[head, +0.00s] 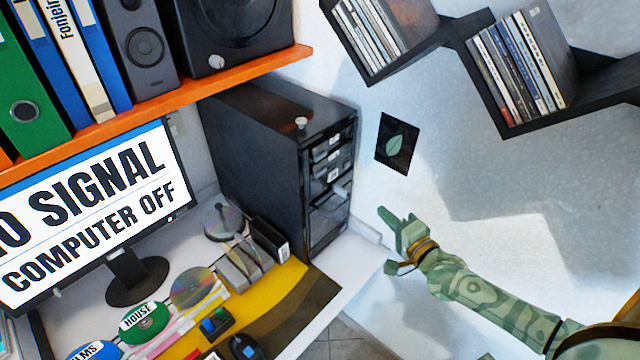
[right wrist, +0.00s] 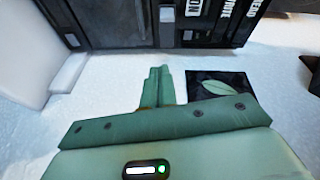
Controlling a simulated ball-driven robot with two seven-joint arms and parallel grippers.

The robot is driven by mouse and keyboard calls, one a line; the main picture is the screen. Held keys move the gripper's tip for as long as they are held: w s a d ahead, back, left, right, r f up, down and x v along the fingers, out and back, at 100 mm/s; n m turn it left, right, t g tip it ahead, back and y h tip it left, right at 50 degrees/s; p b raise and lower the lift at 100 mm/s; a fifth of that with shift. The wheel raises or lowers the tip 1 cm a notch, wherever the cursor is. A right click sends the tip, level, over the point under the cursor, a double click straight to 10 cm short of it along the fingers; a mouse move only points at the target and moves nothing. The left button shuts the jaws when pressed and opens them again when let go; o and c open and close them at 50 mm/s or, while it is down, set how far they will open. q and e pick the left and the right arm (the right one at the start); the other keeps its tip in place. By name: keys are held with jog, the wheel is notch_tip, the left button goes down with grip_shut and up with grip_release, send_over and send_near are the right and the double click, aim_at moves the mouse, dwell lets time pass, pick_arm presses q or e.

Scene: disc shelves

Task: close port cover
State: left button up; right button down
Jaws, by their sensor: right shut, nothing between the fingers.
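The black computer tower (head: 255,150) stands at the back of the desk, its front facing right. A small pale flap (head: 341,189) juts from the middle of that front; it looks like the port cover and seems to stand open, though it is too small to be sure. My right gripper (head: 383,213) is shut and empty, to the right of the tower front and below the flap, apart from it. In the right wrist view its fingers (right wrist: 159,72) are together, pointing towards the tower (right wrist: 120,22). My left gripper is not in view.
A dark leaf picture (head: 397,143) hangs on the wall above my right gripper. An orange shelf (head: 150,104) and black disc shelves (head: 500,100) are higher up.

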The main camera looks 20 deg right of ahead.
jog(key=m, duration=0.2)
jog(key=b, duration=0.2)
send_near(342, 182)
jog(key=w+d, duration=0.3)
jog(key=w, duration=0.2)
jog(key=a+p, duration=0.1)
jog(key=a, duration=0.1)
jog(key=shift+a+m+h, duration=0.3)
jog(key=shift+m, duration=0.1)
jog(key=shift+s+a, duration=0.35)
jog(key=shift+a, duration=0.05)
jog(key=shift+f, duration=0.15)
